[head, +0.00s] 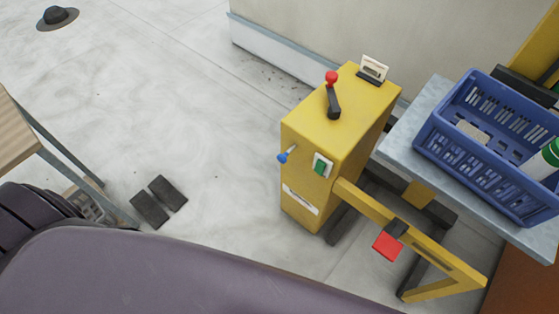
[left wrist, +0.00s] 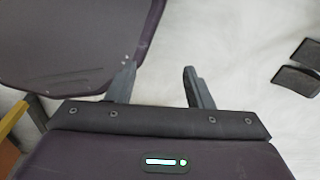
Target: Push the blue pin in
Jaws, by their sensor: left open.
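The blue pin (head: 286,154) sticks out from the side of a yellow box-shaped machine (head: 340,115), near its front corner. Its blue head is at the outer end of a short pale shaft. It is not seen in the left wrist view. My left gripper (left wrist: 160,69) is open and empty in the left wrist view, with pale floor between and beyond its fingers. Its fingers are not discernible in the head view, and it is clear of the pin. My right gripper is not in view.
The machine carries a red-knobbed lever (head: 332,95), a green switch (head: 321,166) and a yellow arm with a red pad (head: 387,246). A blue crate (head: 480,172) stands on a grey table at right. Two black pads (head: 158,202) lie on open floor at left.

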